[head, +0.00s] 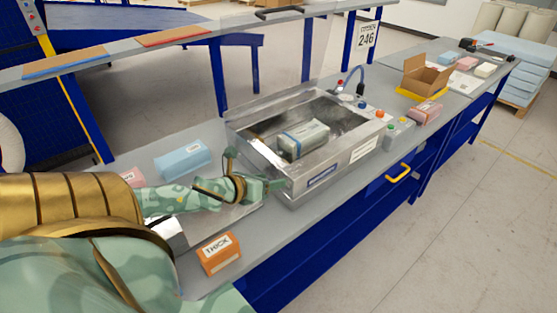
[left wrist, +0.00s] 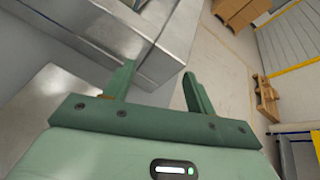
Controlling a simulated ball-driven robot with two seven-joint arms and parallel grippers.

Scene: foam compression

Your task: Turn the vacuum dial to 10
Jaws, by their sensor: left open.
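The vacuum machine (head: 268,158) is a silver metal box on the grey bench, its chamber open. A grey wrapped block (head: 304,138) lies in the chamber. Small coloured knobs or buttons, including an orange one (head: 380,114) and a green one (head: 390,128), sit at its right end. I cannot tell which is the dial, nor read any setting. My left gripper (head: 282,184) is at the machine's near left front corner. In the left wrist view its two green fingers (left wrist: 159,70) are apart and empty, with the metal machine body (left wrist: 150,45) beyond them. My right gripper is not in view.
An orange box marked THICK (head: 219,254) stands near the front edge, left of the machine. A blue block (head: 183,159) and a pink block (head: 133,177) lie behind my arm. A reddish box (head: 425,113) and an open carton (head: 425,76) are right. A shelf (head: 200,37) runs behind.

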